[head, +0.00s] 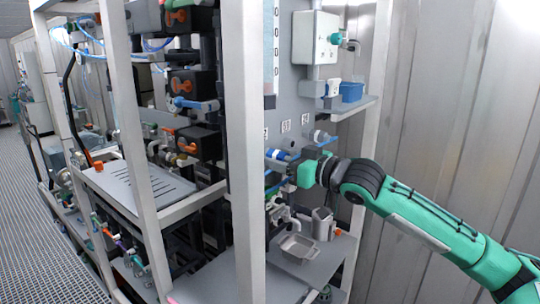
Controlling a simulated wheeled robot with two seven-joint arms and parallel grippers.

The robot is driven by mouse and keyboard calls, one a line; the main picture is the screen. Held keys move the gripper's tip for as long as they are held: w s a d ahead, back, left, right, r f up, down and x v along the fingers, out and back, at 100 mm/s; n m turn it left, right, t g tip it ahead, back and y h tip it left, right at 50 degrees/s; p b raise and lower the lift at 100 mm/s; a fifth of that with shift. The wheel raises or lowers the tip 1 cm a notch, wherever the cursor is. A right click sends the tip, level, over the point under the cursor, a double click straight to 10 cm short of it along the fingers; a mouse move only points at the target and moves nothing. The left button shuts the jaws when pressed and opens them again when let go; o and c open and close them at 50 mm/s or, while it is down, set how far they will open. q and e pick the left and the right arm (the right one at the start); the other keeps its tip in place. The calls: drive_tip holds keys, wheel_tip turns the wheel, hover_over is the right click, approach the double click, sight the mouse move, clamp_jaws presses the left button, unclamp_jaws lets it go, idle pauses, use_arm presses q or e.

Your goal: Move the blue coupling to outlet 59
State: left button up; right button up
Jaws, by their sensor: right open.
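A blue coupling (277,154) shows on the grey panel, below a row of small numbered labels (286,126). The numbers are too small to read, so I cannot tell which outlet is 59. A grey outlet fitting (318,136) sticks out of the panel to the upper right of the coupling. My right gripper (290,168) is at the panel, just below and right of the blue coupling. It is open, and its fingers are small and partly hidden by its green body. I cannot tell whether it touches the coupling. My left gripper is not in view.
A white frame post (243,150) stands close left of the coupling. Below the gripper, a shelf holds a metal tray (298,247) and a grey container (323,223). A blue bin (351,92) sits on a shelf above. A corrugated wall (455,110) is at the right.

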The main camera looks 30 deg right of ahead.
drive_tip(key=shift+p, duration=0.3)
idle(0.6)
clamp_jaws()
drive_tip(key=shift+f+b, duration=0.15)
drive_tip(key=shift+b, duration=0.35)
drive_tip(key=shift+s+d, duration=0.1)
drive_tip(key=shift+s, duration=0.15)
drive_tip(key=shift+b+v, duration=0.65)
drive_tip(key=shift+v, duration=0.35)
drive_tip(key=b+v, duration=0.3)
drive_tip(key=b, duration=0.4)
drive_tip(key=shift+s+d, duration=0.1)
drive_tip(key=shift+s, duration=0.1)
